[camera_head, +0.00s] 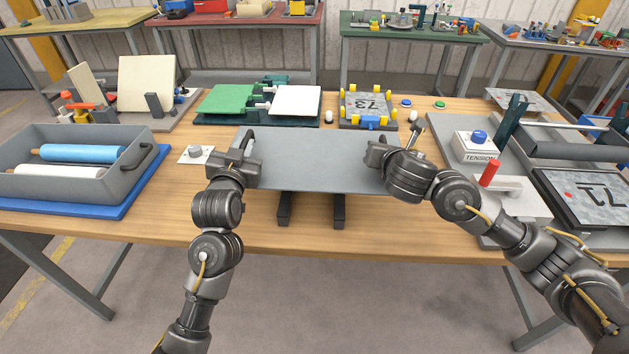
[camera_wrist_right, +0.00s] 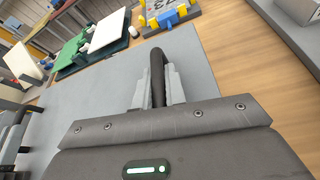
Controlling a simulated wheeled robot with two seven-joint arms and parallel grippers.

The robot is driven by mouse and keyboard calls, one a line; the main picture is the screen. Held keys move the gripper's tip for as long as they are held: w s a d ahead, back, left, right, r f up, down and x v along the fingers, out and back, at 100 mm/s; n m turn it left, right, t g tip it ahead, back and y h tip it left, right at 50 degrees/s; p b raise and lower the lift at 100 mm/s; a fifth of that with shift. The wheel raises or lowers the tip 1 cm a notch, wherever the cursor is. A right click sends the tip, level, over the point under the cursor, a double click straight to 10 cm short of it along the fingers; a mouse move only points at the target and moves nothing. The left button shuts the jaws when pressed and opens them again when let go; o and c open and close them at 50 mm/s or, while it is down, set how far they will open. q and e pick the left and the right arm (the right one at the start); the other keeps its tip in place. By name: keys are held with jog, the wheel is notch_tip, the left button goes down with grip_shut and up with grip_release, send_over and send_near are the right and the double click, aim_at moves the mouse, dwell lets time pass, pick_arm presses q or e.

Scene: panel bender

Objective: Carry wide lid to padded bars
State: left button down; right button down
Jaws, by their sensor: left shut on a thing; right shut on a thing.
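The wide lid (camera_head: 310,160) is a flat grey panel with a dark handle near each end. It sits level above the wooden table's middle. My left gripper (camera_head: 246,152) is shut on its left handle (camera_head: 248,140). My right gripper (camera_head: 379,152) is shut on its right handle; the right wrist view shows that black handle (camera_wrist_right: 157,70) between the fingers (camera_wrist_right: 157,92), with the lid (camera_wrist_right: 90,105) below. Two dark padded bars, the left (camera_head: 284,211) and the right (camera_head: 339,212), show from under the lid's near edge. Their far parts are hidden; I cannot tell if the lid touches them.
A grey tray (camera_head: 110,187) with blue and white rollers stands at the left. A small white knob plate (camera_head: 197,155) is close to the lid's left end. Green-and-white panels (camera_head: 235,101) and a numbered plate fixture (camera_head: 369,104) stand behind. A tension unit (camera_head: 478,150) is at the right.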

pick_arm(q)
jog(key=shift+w+f, duration=0.1)
jog(key=shift+f, duration=0.15)
pick_arm(e)
jog(key=shift+w+d+f, duration=0.1)
jog(key=shift+f, duration=0.1)
